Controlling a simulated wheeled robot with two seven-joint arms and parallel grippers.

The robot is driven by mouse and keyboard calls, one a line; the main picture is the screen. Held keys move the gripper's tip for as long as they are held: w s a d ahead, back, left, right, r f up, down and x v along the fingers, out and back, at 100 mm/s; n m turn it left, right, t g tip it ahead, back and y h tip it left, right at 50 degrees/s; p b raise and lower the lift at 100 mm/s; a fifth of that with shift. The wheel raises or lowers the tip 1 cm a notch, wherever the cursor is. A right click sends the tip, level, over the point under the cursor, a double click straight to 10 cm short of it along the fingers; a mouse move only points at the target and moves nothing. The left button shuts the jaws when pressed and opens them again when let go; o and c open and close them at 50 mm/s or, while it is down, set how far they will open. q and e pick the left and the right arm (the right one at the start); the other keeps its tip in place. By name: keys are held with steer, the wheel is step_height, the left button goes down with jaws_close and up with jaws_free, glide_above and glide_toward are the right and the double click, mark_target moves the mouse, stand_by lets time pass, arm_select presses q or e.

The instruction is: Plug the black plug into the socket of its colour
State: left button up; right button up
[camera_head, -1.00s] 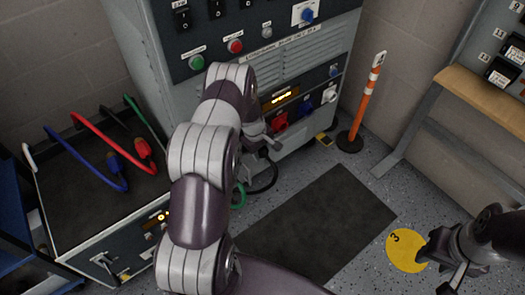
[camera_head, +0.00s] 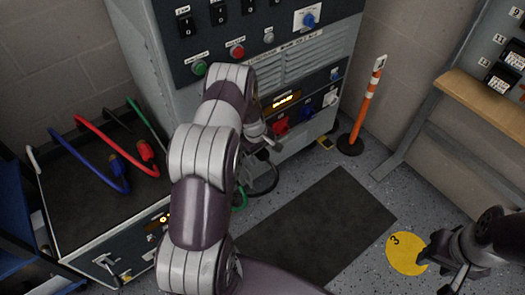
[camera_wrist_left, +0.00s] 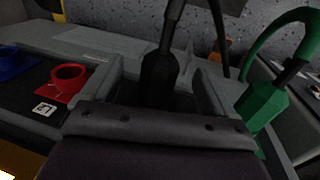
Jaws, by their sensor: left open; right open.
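The black plug (camera_wrist_left: 158,82) stands upright between the fingers of my left gripper (camera_wrist_left: 155,70) in the left wrist view, its cable rising from the top. The gripper is open, with a gap on each side of the plug. The gripper body hides the plug's lower end, so I cannot tell whether it sits in a socket. In the head view my left gripper (camera_head: 263,137) is at the cabinet's lower front, partly hidden by my arm. The red socket (camera_wrist_left: 68,82) and blue socket (camera_wrist_left: 14,64) are to its left in the wrist view. My right gripper (camera_head: 452,272) is open and empty, low at the right.
A green plug (camera_wrist_left: 262,104) with its cable stands close to the right finger. In the head view, blue, red and green cables (camera_head: 88,138) lie over the box at left. An orange post (camera_head: 366,108) stands right of the cabinet (camera_head: 290,70). The floor mat (camera_head: 330,220) is clear.

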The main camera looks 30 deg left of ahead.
arm_select(q)
steer(key=shift+s+a+r+p, duration=0.1)
steer(key=shift+s+r+p, duration=0.05)
steer(key=shift+r+p, duration=0.7)
steer(key=shift+s+a+r+p, duration=0.1)
steer(key=shift+s+r+p, duration=0.1)
steer(key=shift+r+p, duration=0.6)
steer(key=shift+s+r+p, duration=0.15)
steer(key=shift+r+p, duration=0.35)
steer(key=shift+r, duration=0.65)
steer(key=shift+f, duration=0.1)
step_height(320, 180, up, 12)
steer(key=s+p, duration=0.2)
steer(key=p, duration=0.1)
steer(key=shift+s+a+r+p, duration=0.2)
steer(key=shift+a+r+p, duration=0.1)
steer(key=shift+a, duration=0.15)
